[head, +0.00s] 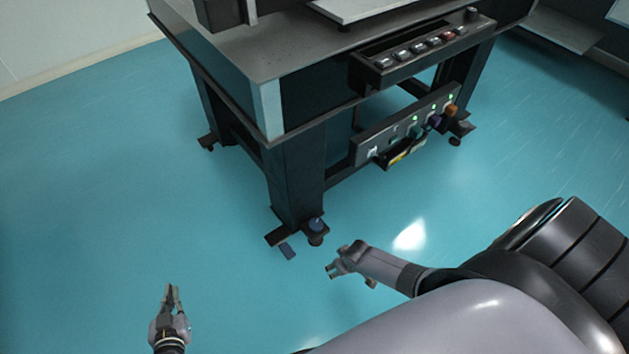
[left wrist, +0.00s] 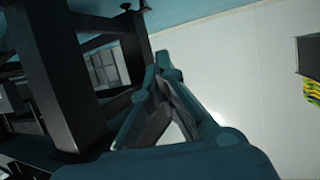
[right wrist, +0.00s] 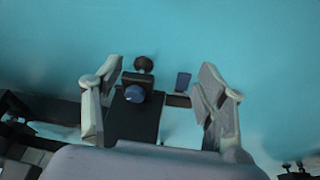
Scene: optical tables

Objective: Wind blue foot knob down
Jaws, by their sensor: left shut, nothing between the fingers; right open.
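The blue foot knob (head: 316,224) sits on the foot at the bottom of the optical table's near leg (head: 296,185). In the right wrist view the knob (right wrist: 134,94) shows between my open fingers, nearer the left one and beyond the fingertips' reach as far as I can tell. My right gripper (head: 333,269) is open and empty, just right of and in front of the foot, apart from the knob. My left gripper (head: 171,290) is shut and empty above the floor at lower left; its closed fingers (left wrist: 162,65) show in the left wrist view.
A small blue piece (head: 287,251) lies on the floor beside the foot. A panel with lit indicators and coloured knobs (head: 405,125) hangs low between the legs. A button box (head: 425,52) is fixed at the tabletop edge. The floor at left is clear.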

